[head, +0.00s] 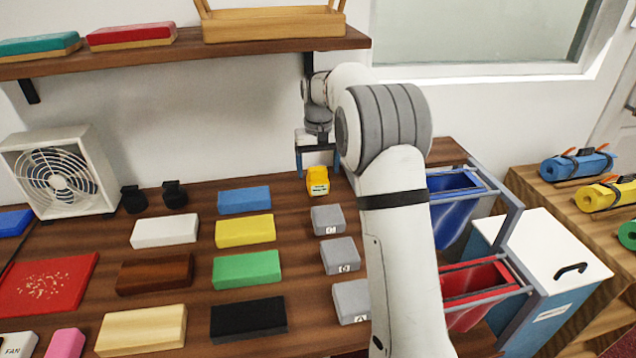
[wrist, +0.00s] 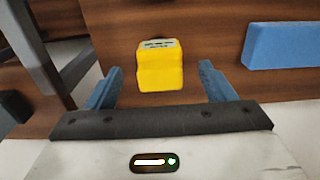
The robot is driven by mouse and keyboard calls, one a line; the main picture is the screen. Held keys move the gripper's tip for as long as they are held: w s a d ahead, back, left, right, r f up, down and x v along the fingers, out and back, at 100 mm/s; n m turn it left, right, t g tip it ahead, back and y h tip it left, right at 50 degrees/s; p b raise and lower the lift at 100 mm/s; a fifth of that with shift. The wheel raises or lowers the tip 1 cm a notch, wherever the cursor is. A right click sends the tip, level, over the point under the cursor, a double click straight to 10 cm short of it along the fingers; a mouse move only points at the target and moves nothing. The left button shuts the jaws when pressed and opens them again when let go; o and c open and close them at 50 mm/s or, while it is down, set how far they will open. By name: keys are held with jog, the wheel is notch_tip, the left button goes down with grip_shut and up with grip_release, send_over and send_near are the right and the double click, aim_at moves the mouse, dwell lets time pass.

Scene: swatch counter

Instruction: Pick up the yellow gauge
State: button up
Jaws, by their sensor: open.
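The yellow gauge (head: 317,181) is a small yellow block with a label on its face. It stands on the brown wooden counter near the back, behind the grey lettered blocks. My gripper (head: 317,172) is open above and just behind it, with its blue fingers pointing down. In the wrist view the yellow gauge (wrist: 160,66) lies ahead of my gripper (wrist: 160,84), roughly centred between the two blue fingers. I cannot tell whether either finger touches it. Nothing is held.
A blue block (head: 244,199) sits to the left of the gauge. Grey blocks (head: 327,220) stand in a column in front of it. A shelf (head: 150,58) hangs above. Blue (head: 452,205) and red (head: 470,292) bins stand to the right, beyond my arm.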

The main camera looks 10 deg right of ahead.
aim_at(318, 179)
jog(key=f, duration=0.5)
jog(key=shift+w, duration=0.25)
jog(key=c, duration=1.2)
jog(key=shift+o, duration=0.2)
jog(key=shift+r, duration=0.15)
jog(key=shift+s+r, duration=0.2)
jog(key=shift+r, duration=0.3)
notch_tip(318, 179, up, 6)
jog(key=shift+f, duration=0.15)
jog(key=s+b, duration=0.1)
jog(key=s, duration=1.8)
jog(key=shift+s+d+b, duration=0.1)
jog(key=shift+s+b, duration=0.25)
